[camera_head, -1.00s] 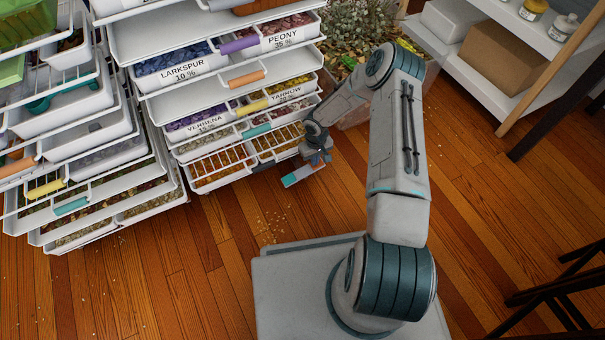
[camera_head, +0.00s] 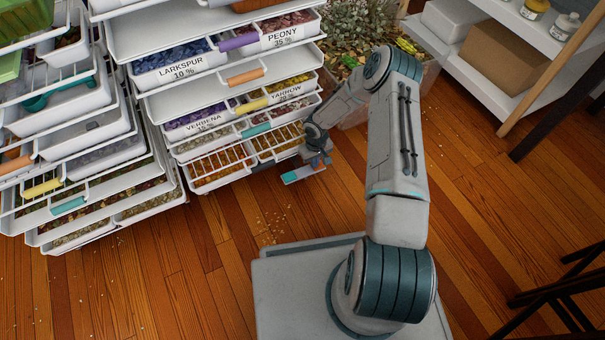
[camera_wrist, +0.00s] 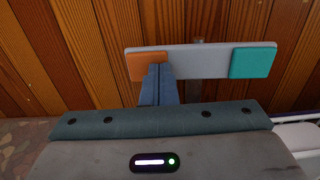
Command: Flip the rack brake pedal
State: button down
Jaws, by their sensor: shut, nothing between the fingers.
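The brake pedal is a flat grey bar (camera_wrist: 203,62) with an orange pad (camera_wrist: 145,66) at its left end and a teal pad (camera_wrist: 253,62) at its right end in the wrist view. In the head view the pedal (camera_head: 301,174) sticks out low at the front right of the rack (camera_head: 220,160), with its teal end to the left. My gripper (camera_wrist: 158,69) is shut and empty, with its fingertips at the orange end, overlapping the pad's inner edge; contact is hard to confirm. In the head view my gripper (camera_head: 318,159) partly hides that end.
A second drawer rack (camera_head: 75,175) stands at the left. A planter with dried plants (camera_head: 355,40) is behind my arm. A white shelf (camera_head: 480,75) with a cardboard box is at the upper right. The wooden floor (camera_head: 205,260) is clear apart from scattered crumbs.

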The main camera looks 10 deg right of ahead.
jog(key=shift+r+p, duration=2.2)
jog(key=shift+r, duration=1.3)
